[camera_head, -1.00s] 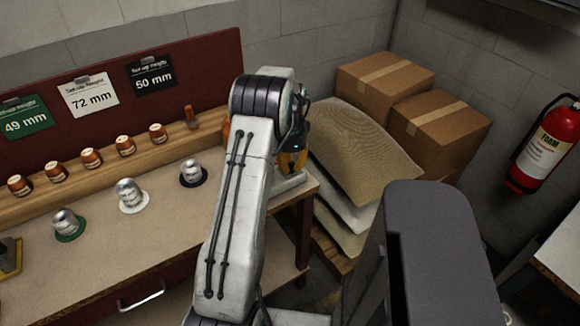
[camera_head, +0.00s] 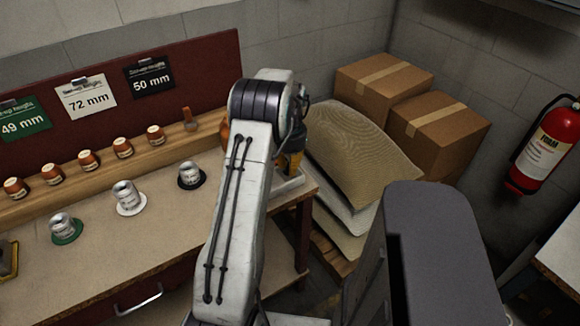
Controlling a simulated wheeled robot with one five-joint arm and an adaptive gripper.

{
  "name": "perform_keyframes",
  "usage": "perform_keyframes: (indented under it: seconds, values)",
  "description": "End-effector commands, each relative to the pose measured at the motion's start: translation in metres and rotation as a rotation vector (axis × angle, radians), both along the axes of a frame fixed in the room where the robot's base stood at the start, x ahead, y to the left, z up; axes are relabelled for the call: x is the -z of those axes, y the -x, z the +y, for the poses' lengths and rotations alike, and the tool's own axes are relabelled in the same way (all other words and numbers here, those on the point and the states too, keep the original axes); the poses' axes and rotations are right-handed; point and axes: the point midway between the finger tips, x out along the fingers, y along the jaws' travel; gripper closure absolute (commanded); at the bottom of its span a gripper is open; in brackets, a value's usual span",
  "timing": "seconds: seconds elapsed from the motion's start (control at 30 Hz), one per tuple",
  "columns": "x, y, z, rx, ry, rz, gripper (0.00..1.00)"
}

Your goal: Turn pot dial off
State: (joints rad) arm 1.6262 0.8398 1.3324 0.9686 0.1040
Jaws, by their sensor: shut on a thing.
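A copper-coloured pot (camera_head: 225,132) shows only as a sliver at the left of my arm. Its pale base (camera_head: 290,186) shows at the right end of the workbench, below my gripper. The pot dial is hidden behind my arm. My gripper (camera_head: 295,162) is mostly hidden by my forearm and wrist; a yellow and dark part shows low beside the arm, close above the pale base. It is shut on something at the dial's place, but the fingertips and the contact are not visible.
The workbench (camera_head: 130,235) holds silver pots on green, white and black discs. Several brown-capped jars stand on the wooden ledge (camera_head: 75,195) behind. Sacks (camera_head: 355,150) and cardboard boxes (camera_head: 385,80) are stacked at the right. A fire extinguisher (camera_head: 543,145) hangs on the right wall.

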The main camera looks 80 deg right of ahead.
Motion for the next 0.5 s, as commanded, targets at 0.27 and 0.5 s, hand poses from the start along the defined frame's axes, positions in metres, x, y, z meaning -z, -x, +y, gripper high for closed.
perform_keyframes:
  seconds: [0.27, 0.5]
  values:
    - [0.0017, 0.0000, -0.0003, -0.263, -0.004, 0.000, 1.00]
    - [0.0019, -0.0002, -0.0011, -0.485, -0.005, -0.001, 1.00]
